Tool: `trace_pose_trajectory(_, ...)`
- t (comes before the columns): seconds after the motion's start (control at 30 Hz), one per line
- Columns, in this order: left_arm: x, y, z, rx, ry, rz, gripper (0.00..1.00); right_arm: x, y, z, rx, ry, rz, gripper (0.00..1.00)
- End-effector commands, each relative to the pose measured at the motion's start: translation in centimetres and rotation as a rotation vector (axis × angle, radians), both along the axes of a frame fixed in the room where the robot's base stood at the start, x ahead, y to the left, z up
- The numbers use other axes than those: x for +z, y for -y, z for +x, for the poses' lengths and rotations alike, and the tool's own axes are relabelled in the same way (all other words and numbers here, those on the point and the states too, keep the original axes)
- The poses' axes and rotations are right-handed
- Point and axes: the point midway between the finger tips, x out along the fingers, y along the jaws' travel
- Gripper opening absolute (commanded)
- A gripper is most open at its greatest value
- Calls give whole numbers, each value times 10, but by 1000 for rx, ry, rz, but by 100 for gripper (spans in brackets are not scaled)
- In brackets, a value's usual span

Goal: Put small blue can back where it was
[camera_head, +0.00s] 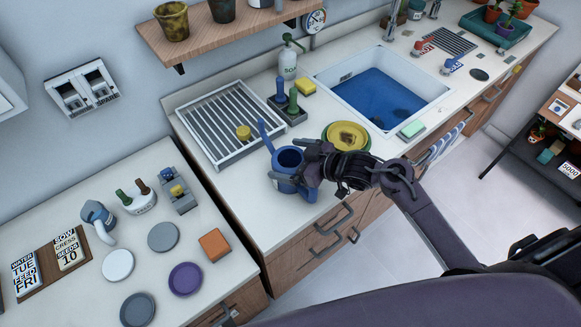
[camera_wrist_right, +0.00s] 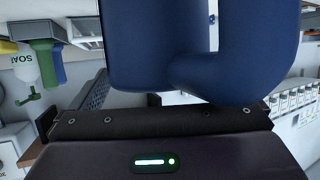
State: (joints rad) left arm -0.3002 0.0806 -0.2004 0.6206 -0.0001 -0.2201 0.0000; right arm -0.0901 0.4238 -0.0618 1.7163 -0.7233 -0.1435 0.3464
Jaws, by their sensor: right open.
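A blue watering can (camera_head: 285,185) with a long thin spout stands upright on the counter's front part. It fills the upper part of the right wrist view (camera_wrist_right: 150,50), with its handle at the right. My right gripper (camera_head: 308,168) is open at the can's right side; the head view does not show whether it touches. My gripper hides part of the can's right side. A smaller grey-blue can (camera_head: 95,213) with a pale handle stands on the left counter. My left gripper is not in view.
A drying rack (camera_head: 215,105) is behind the can, and yellow plates (camera_head: 346,138) stand to its right beside the sink (camera_head: 380,85). The left counter holds round coasters, a purple one (camera_head: 186,278) among them, and an orange block (camera_head: 214,244).

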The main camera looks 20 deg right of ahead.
Motion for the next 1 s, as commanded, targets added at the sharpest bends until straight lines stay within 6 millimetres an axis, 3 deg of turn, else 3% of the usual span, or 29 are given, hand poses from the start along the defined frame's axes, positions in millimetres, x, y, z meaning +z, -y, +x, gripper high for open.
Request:
trace_pose_trajectory(0.17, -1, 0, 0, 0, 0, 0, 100, -1, 0, 0, -1, 0, -1, 99)
trace_pose_trajectory(0.57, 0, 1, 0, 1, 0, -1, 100, 1, 0, 0, -1, 2, 0, 46)
trace_pose_trajectory(0.83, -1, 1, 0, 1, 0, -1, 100, 3, 1, 0, 0, 3, 0, 45)
trace_pose_trajectory(1.0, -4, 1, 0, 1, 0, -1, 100, 17, 1, 1, 0, 6, -2, 45)
